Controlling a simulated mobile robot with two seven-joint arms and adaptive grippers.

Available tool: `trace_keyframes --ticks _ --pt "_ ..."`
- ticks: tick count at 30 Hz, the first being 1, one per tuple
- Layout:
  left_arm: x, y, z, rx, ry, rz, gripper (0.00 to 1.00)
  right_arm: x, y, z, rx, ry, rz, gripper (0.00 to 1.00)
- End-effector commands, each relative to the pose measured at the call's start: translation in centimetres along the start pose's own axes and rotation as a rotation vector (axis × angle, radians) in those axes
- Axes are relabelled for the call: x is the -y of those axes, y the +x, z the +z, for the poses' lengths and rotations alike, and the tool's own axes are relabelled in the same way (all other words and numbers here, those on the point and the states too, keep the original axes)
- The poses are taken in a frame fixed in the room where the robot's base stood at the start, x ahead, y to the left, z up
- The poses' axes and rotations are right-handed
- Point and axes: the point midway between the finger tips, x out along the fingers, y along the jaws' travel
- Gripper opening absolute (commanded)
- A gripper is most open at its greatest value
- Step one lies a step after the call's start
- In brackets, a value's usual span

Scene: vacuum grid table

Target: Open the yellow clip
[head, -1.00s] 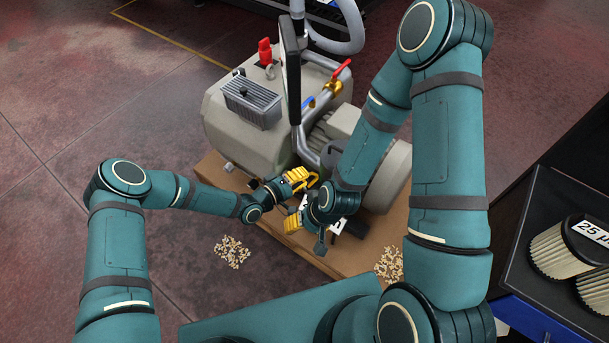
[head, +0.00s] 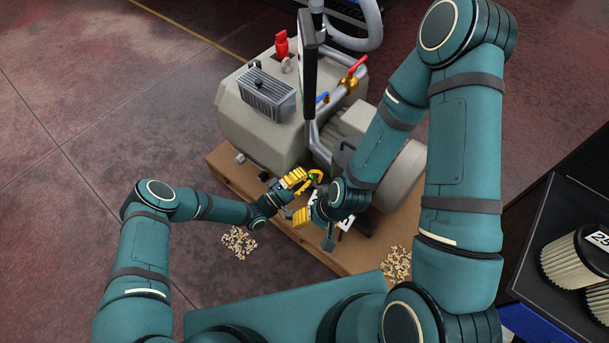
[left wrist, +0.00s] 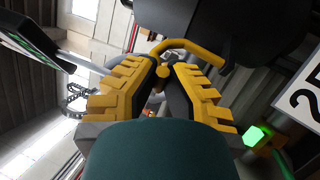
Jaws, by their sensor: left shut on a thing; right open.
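The yellow clip (left wrist: 190,48) is a bent yellow bar below the dark round housing. In the head view, the clip (head: 316,174) shows small beside the pump's lower front. My left gripper (head: 302,180) reaches it from the left. In the left wrist view, its ridged yellow fingers (left wrist: 165,72) converge at the clip's lower part and are shut on it. My right gripper (head: 302,216) is open, just below the left one and close to it. My right wrist partly hides the area behind the clip.
The grey pump (head: 250,125) stands on a brown pallet (head: 225,170). Filters (head: 573,255) sit on a dark cabinet at right. A green glow (left wrist: 255,135) shows near the clip. Open floor lies at left.

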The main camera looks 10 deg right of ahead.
Motion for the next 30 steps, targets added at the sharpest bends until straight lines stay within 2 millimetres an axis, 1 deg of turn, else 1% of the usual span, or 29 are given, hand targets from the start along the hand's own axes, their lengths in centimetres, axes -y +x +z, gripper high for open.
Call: trace_keyframes --ticks 1,7,9,10,11,20,23,26,30 --pt "-0.1 0.0 -0.4 -0.007 0.004 0.001 0.0 0.0 0.0 0.0 0.0 0.0 0.0 0.59" --pt "-0.1 0.0 -0.4 -0.007 0.005 0.001 0.0 0.0 0.0 0.0 0.0 0.0 0.0 0.59" --pt "-0.1 0.0 -0.4 -0.007 0.005 0.001 0.27 0.0 0.0 0.0 0.0 0.0 0.0 0.59" --pt "-0.1 0.0 -0.3 -0.006 0.005 0.001 0.38 0.0 0.0 0.0 0.0 0.0 0.0 0.59" --pt "-0.1 0.0 -0.3 -0.006 0.004 0.0 0.43 0.0 0.0 0.0 0.0 0.0 0.0 0.59" --pt "0.0 -0.1 -0.1 -0.003 0.002 -0.001 0.43 0.0 0.0 0.0 0.0 0.0 0.0 0.59" --pt "0.0 -0.6 -0.2 -0.004 0.002 -0.002 0.43 0.0 0.0 0.0 0.0 0.0 0.0 0.59" --pt "0.0 -1.9 -0.2 -0.004 0.002 -0.002 0.43 0.0 0.0 0.0 0.0 0.0 0.0 0.59" --pt "0.0 -4.7 -0.2 -0.005 0.002 -0.002 0.43 0.0 0.0 0.0 0.0 0.0 0.0 0.59"
